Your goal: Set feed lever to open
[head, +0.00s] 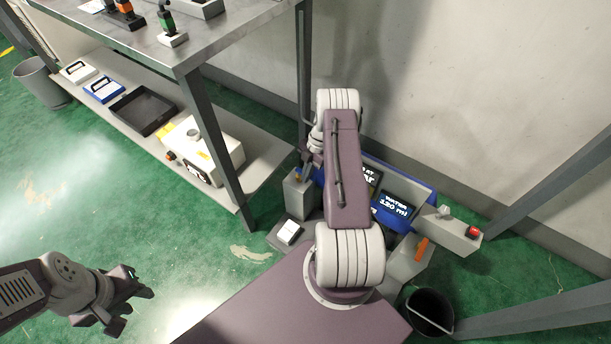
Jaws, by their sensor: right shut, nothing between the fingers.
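A machine with a blue body (415,183) stands on the floor by the wall, partly hidden by my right arm. An orange handle (421,249) sticks up on the machine's right side. On the left, a grey box (298,200) has a small blue and orange part at its top, too small to make out. My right gripper (307,184) points down at this box's top, shut and empty; I cannot tell if it touches. Which part is the feed lever is unclear. My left gripper (134,307) is open, over the floor.
A red button (472,232) and a small knob (444,212) sit on a grey block at right. A black bin (430,312) stands at lower right. A metal rack (185,58) with trays and a white canister (208,150) is at left. Green floor is clear at lower left.

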